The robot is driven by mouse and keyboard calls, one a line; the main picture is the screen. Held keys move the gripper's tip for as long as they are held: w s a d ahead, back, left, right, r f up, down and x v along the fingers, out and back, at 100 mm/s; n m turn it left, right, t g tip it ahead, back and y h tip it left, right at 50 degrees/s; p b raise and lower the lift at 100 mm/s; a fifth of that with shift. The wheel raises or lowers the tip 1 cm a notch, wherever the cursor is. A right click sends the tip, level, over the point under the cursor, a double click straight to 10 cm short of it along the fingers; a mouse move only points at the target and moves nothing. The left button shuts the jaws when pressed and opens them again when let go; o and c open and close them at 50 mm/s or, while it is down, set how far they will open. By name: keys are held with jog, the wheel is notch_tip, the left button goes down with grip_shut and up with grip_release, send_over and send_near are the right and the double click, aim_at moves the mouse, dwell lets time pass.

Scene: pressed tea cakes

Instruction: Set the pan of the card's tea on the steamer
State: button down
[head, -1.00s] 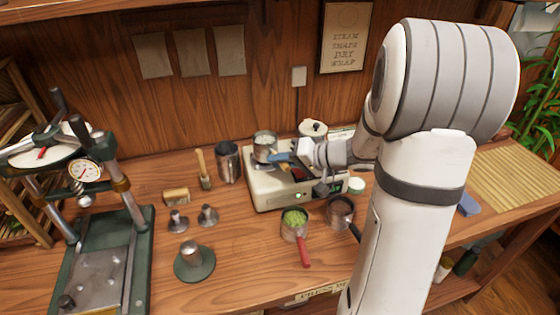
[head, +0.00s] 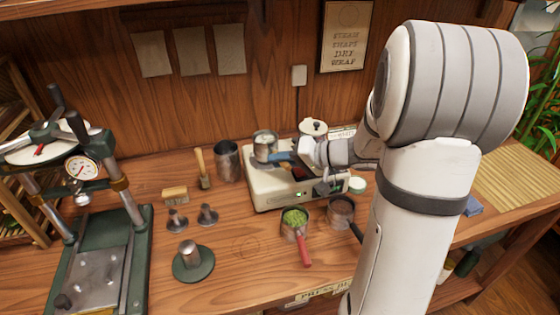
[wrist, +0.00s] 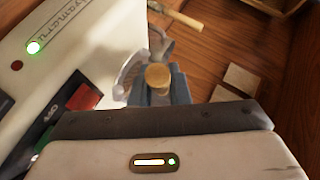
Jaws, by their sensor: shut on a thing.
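A metal pan (head: 264,140) with a blue handle (head: 281,156) is at the left end of the cream steamer (head: 262,193). I cannot tell whether its base touches the steamer. My gripper (head: 291,158) reaches in from the right, shut on this handle. In the wrist view, my gripper (wrist: 160,84) closes around the handle, whose round tan end shows; part of the pan's pale rim (wrist: 130,72) shows beyond it. A pan of green tea (head: 295,216) with a red handle and a pan of dark tea (head: 341,205) with a black handle stand in front of the steamer.
A metal canister (head: 227,160), a brush (head: 203,168) and small metal weights (head: 207,213) stand left of the steamer. A lidded white pot (head: 312,128) is behind it. A green press (head: 105,255) fills the far left.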

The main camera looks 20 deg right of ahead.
jog(key=shift+f+b, duration=0.85)
jog(key=shift+b, duration=0.35)
dwell(0.4)
jog(key=c, duration=1.3)
grip_release()
